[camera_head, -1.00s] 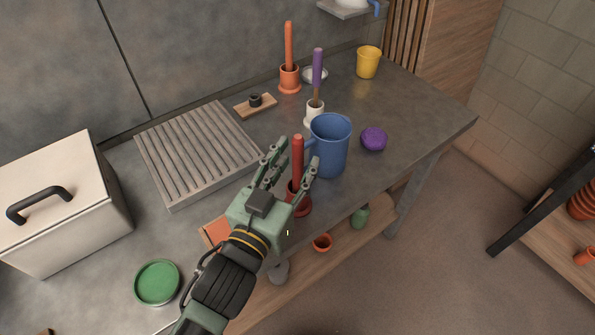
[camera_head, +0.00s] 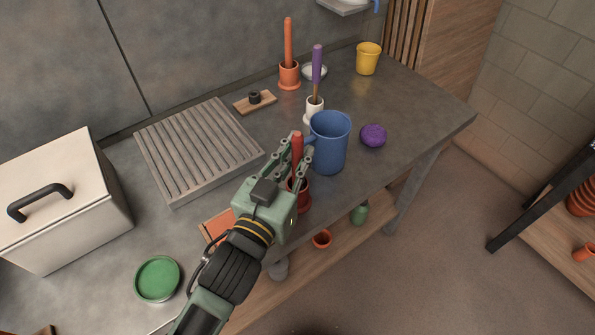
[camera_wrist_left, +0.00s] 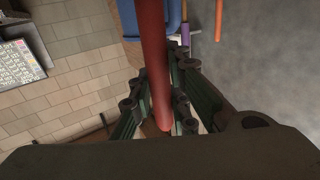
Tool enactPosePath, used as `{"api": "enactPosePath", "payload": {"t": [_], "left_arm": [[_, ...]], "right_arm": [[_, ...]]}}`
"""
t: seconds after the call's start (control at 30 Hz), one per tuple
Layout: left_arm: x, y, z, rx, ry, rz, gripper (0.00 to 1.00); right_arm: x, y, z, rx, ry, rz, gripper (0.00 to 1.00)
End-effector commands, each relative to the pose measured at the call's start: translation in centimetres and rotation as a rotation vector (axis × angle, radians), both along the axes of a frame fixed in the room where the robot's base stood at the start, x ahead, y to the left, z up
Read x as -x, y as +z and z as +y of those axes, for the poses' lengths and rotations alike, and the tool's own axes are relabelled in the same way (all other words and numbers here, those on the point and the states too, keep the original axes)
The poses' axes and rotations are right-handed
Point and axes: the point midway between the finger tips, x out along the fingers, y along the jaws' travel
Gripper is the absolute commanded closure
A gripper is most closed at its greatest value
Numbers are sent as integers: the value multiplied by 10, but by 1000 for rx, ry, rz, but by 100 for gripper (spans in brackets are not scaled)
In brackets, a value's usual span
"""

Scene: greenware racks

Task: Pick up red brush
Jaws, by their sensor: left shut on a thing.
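The red brush (camera_head: 297,147) stands upright in a dark red holder (camera_head: 304,198) near the front edge of the table. My left gripper (camera_head: 300,162) is shut on the brush's handle, with one finger on each side of it. In the left wrist view the red handle (camera_wrist_left: 155,60) runs down between the fingers of my left gripper (camera_wrist_left: 160,100). The lower end of the brush is hidden by the gripper and the holder. My right gripper is not in view.
A blue pitcher (camera_head: 330,145) stands close to the right of the gripper. Behind are a purple brush (camera_head: 317,66) in a white holder and an orange brush (camera_head: 288,42) in an orange holder. A slatted rack (camera_head: 195,150) lies left. A purple lump (camera_head: 373,135) sits right.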

Motion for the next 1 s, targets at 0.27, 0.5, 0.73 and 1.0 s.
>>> {"api": "enactPosePath", "payload": {"t": [0.27, 0.5, 0.73, 1.0], "left_arm": [[0, 11, 0, 2, 0, -5, 100], [0, 58, 0, 3, -1, -7, 100], [0, 93, 0, 4, 0, -4, 100], [0, 101, 0, 0, 0, 0, 100]], "right_arm": [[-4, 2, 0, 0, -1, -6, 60], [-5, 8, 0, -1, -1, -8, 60], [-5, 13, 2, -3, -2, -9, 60], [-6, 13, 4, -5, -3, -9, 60]]}}
